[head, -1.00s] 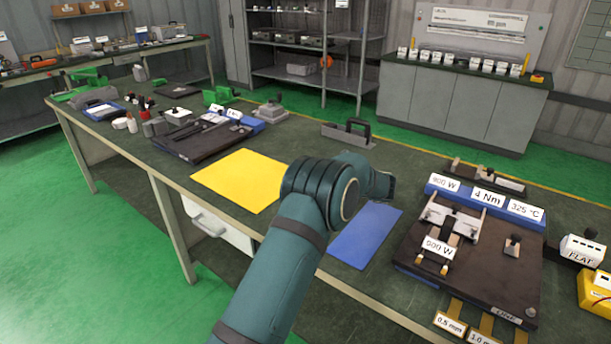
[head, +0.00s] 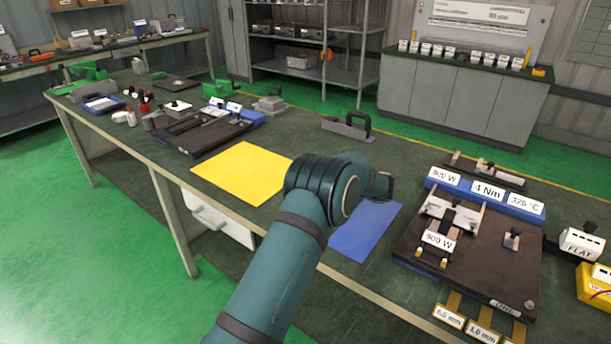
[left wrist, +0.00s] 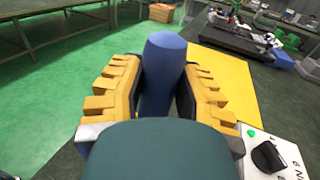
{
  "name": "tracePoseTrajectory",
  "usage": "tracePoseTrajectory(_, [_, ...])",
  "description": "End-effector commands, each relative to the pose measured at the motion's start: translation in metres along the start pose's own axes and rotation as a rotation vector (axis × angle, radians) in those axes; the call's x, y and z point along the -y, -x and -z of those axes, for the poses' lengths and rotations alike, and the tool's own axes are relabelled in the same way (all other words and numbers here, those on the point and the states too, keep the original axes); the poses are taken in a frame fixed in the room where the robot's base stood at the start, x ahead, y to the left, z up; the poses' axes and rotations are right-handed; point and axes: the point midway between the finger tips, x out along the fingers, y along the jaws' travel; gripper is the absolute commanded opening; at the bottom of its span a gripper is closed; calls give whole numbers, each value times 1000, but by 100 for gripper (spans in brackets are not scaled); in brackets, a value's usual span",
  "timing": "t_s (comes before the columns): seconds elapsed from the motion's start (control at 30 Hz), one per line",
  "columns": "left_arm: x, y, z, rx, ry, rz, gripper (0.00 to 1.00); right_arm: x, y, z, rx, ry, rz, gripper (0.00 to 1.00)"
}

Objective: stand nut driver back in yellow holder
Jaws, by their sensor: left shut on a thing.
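In the left wrist view my left gripper (left wrist: 155,100) has its yellow ridged fingers on both sides of a blue rounded handle (left wrist: 163,55), which I take as the nut driver. The handle points up in that picture; its lower part is hidden behind the gripper. In the head view only my teal left arm shows, and the gripper and driver are hidden. A yellow block (head: 594,286) with a white label, perhaps the yellow holder, is cut off by the right edge. My right gripper is in neither view.
A dark fixture board (head: 420,238) with labels and clamps stands right of a blue mat (head: 362,238). A yellow mat (head: 240,174) lies left of my arm. A white box with a black knob (left wrist: 268,157) is close to my left gripper. A black-handled tool (head: 348,127) lies behind.

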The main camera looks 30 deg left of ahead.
Motion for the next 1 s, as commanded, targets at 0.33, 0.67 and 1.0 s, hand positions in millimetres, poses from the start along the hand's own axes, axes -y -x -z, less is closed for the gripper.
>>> tracePoseTrajectory(0.33, [0, 0, 5, 1, 1, 0, 53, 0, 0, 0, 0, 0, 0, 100])
tracePoseTrajectory(0.67, [0, 1, 7, -1, -2, 1, 62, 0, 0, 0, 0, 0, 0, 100])
tracePoseTrajectory(1.0, [0, 45, 7, -1, 0, 3, 62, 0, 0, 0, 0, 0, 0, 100])
